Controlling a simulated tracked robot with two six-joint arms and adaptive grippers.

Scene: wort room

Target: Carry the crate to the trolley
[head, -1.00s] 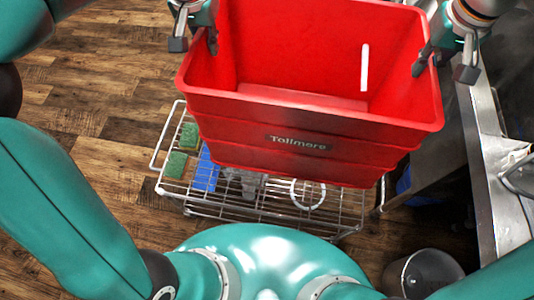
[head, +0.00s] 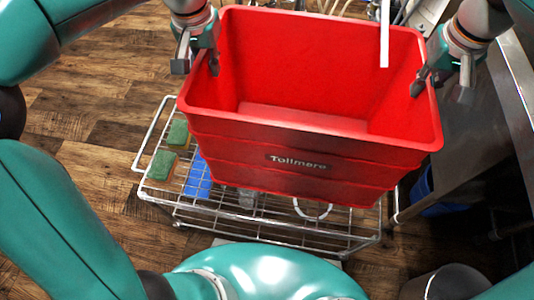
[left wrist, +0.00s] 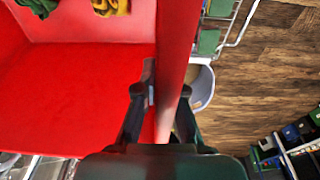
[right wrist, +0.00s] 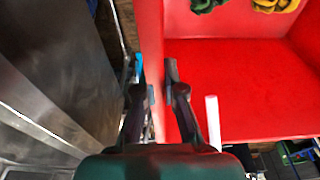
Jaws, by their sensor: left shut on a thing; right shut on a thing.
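The red crate (head: 270,160), marked "Tollmere", hangs level in the air between my two grippers in the head view. My left gripper (head: 197,64) is shut on its left wall; the left wrist view shows one finger on each side of that wall (left wrist: 174,75). My right gripper (head: 441,86) is shut on the right wall, which also shows in the right wrist view (right wrist: 150,60). A wire trolley (head: 152,140) is below the crate, which hides much of its top. Whether the crate touches the trolley cannot be told.
Green-and-yellow sponges (head: 160,165) and a blue thing (head: 198,180) lie on the trolley's left part. A steel counter (head: 515,80) stands close on the right. A bin (head: 445,283) is at lower right. Wooden floor (head: 80,110) is open on the left.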

